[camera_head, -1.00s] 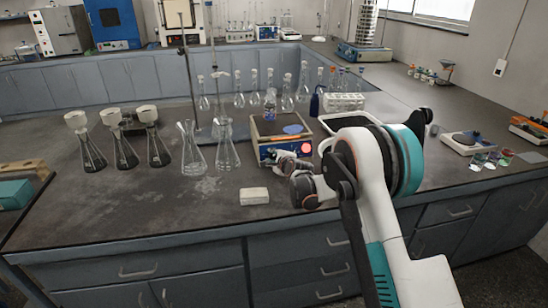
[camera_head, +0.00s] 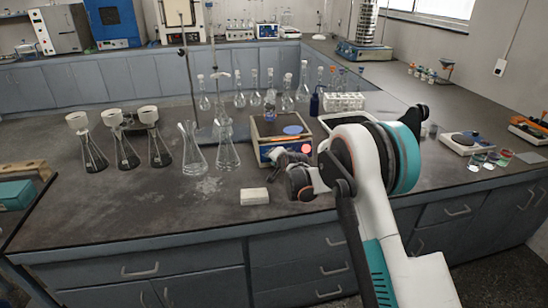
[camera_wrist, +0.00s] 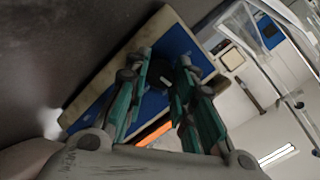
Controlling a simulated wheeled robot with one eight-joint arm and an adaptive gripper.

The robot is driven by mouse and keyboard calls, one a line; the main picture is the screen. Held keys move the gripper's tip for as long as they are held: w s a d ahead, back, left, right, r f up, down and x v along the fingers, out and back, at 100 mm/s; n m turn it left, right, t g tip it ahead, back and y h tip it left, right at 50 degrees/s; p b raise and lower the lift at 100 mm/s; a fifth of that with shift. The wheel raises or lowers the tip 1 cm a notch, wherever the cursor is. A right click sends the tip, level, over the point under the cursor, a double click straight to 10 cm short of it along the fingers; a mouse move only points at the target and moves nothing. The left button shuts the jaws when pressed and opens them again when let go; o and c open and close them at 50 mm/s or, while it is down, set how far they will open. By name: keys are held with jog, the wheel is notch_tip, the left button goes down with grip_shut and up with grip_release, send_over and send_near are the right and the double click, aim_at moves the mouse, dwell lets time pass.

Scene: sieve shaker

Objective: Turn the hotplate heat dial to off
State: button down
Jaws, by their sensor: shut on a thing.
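The hotplate (camera_head: 256,130) is a box with a pale top edge and a blue front, standing on the near bench. My gripper (camera_head: 277,155) is at the left part of its front, and hides that part in the head view. In the wrist view the blue front panel (camera_wrist: 174,45) fills the middle, tilted. My gripper's green-sided fingers (camera_wrist: 163,66) reach to the panel, closed around a small dark dial (camera_wrist: 166,81), only partly seen between them. The dial's marking cannot be read. A round red light (camera_head: 306,148) shows at the right of the front.
The bench front is mostly clear.

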jog(key=n, duration=0.3)
jog(key=shift+n+h, duration=0.3)
jog(key=n, duration=0.3)
jog(key=shift+a, duration=0.15)
jog(key=n+h, duration=0.1)
jog(key=n, duration=0.4)
jog(key=shift+n, duration=0.6)
jog(key=c, duration=1.3)
grip_release()
jog(key=shift+c, duration=0.2)
jog(key=shift+s, duration=0.1)
jog(key=v, duration=1.2)
jog(key=shift+a, duration=0.25)
